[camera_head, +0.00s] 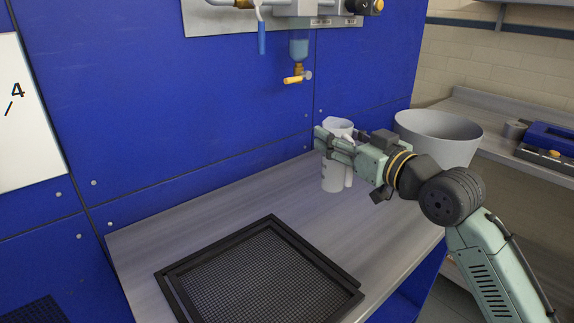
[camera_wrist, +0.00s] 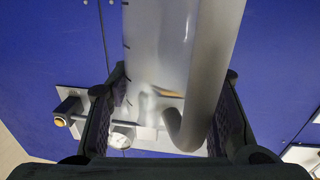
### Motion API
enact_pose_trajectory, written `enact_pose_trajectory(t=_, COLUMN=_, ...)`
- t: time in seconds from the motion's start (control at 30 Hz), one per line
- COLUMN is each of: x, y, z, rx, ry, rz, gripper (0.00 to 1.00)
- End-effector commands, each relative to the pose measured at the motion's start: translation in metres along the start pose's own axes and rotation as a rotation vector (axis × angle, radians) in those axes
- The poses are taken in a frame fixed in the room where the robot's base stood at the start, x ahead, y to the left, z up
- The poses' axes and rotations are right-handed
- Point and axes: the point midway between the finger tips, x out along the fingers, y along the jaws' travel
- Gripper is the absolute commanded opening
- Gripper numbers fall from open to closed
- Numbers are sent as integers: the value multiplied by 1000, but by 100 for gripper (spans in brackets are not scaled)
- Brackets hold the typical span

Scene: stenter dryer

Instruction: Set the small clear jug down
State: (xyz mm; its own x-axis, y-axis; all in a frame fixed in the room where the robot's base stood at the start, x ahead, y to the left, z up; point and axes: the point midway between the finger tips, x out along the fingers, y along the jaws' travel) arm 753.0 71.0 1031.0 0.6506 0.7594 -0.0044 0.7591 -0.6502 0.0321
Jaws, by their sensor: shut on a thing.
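The small clear jug (camera_head: 334,172) is a pale, translucent, upright vessel with a handle on its right side. In the head view it is over the back of the metal worktop (camera_head: 210,223), against the blue wall. My gripper (camera_head: 330,146) is shut around its upper part from the right. In the wrist view the jug (camera_wrist: 150,50) and its curved handle (camera_wrist: 210,70) are between the two dark fingers. Whether the jug's base touches the worktop or hangs just above it, I cannot tell. The gripper hides part of its upper body.
A black framed mesh screen (camera_head: 275,219) lies on the front of the worktop. A large grey bowl (camera_head: 438,128) stands to the right, behind my arm. The worktop left of the jug is clear.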

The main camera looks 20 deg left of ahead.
Motion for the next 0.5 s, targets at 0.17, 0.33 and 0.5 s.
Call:
enact_pose_trajectory(t=0.17, x=8, y=2, z=-1, rx=0, ry=-1, rz=0, gripper=23)
enact_pose_trajectory(t=0.33, x=48, y=6, z=0, rx=0, ry=-4, rz=-3, gripper=23)
enact_pose_trajectory(t=0.5, x=93, y=12, z=4, rx=-1, ry=-3, rz=-3, gripper=23)
